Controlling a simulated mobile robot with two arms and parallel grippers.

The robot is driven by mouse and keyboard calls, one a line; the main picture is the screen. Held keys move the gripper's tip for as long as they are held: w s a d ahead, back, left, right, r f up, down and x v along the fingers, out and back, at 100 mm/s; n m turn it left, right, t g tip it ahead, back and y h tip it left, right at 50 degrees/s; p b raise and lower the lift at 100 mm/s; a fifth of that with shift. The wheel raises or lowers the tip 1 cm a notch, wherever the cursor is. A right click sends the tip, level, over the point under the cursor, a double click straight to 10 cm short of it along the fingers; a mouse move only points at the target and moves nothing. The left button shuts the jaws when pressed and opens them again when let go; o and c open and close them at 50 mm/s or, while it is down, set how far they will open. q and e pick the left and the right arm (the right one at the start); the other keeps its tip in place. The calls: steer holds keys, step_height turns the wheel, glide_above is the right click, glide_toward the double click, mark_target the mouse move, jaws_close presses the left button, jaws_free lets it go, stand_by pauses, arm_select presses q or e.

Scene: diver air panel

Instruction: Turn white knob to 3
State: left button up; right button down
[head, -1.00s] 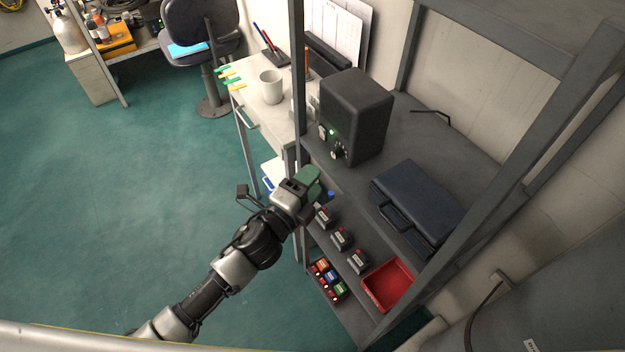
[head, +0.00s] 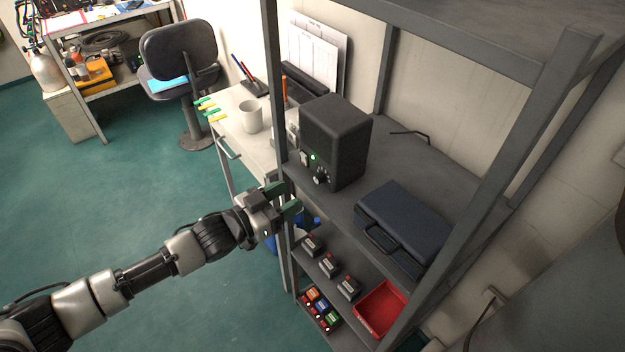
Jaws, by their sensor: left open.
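A black box (head: 336,142) stands on the upper shelf, its front facing left. On that front are a lit green light (head: 313,157), a small pale part (head: 304,158) and a dark knob with light marks (head: 321,178). They are too small for me to tell which is the white knob, or to read its setting. My left gripper (head: 283,199) is open and empty, its green-tipped fingers at the shelf's left edge, below and left of the knob and apart from it. My right gripper is out of view.
A shelf post (head: 274,80) rises just left of the box. A dark blue case (head: 403,222) lies on the same shelf. Several small grey units and a red tray (head: 381,308) are below. The floor at left is clear.

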mark_target(316, 180)
arm_select(q)
steer(key=p+x, duration=0.1)
steer(key=x, duration=0.6)
steer(key=shift+w+d, duration=0.1)
steer(key=c, duration=0.9)
steer(key=shift+m+b, duration=0.3)
steer(key=shift+m, duration=0.4)
steer(key=o, duration=0.9)
